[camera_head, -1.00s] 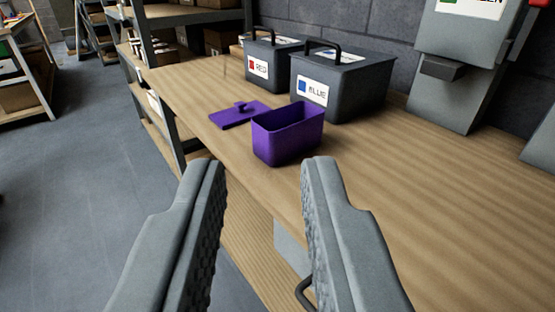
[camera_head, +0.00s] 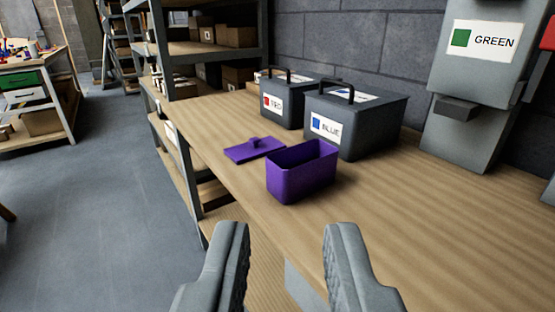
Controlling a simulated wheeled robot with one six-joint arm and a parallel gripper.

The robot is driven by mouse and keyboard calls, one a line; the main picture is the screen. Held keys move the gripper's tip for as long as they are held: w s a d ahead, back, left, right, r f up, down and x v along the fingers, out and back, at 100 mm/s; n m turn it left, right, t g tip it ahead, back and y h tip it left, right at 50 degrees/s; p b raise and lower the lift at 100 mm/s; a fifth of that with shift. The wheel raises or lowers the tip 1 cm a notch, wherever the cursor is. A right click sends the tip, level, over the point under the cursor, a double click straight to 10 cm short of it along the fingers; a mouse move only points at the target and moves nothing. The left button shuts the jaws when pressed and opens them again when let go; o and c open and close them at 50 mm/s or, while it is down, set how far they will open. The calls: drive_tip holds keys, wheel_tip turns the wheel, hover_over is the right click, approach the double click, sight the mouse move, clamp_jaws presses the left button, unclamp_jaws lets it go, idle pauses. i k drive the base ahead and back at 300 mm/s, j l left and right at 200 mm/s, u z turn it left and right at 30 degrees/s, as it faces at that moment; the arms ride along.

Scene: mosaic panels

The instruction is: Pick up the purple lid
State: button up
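The purple lid (camera_head: 243,153) lies flat on the wooden bench, near its left edge. It has a small raised knob on top. The open purple box (camera_head: 300,174) stands upright just to the right of and in front of the lid, apart from it or nearly so. My gripper (camera_head: 286,232) is open and empty, its two grey fingers wide apart at the bottom of the picture. It is nearer to me than both the box and the lid.
A dark box labelled RED (camera_head: 283,104) and one labelled BLUE (camera_head: 365,127) stand behind the lid and box. A grey GREEN dispenser (camera_head: 465,95) stands at the right. Shelves (camera_head: 205,48) rise at the back. The bench's (camera_head: 430,235) right front is clear.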

sight(257, 147)
drive_tip(key=i+j+z, duration=0.25)
drive_tip(key=j, duration=0.35)
drive_tip(key=i+j+z, duration=0.1)
drive_tip(key=i+j, duration=0.15)
drive_tip(key=i+j+z, duration=0.15)
drive_tip(key=j, duration=0.25)
drive_tip(key=i+j+z, duration=0.1)
drive_tip(key=j, duration=0.25)
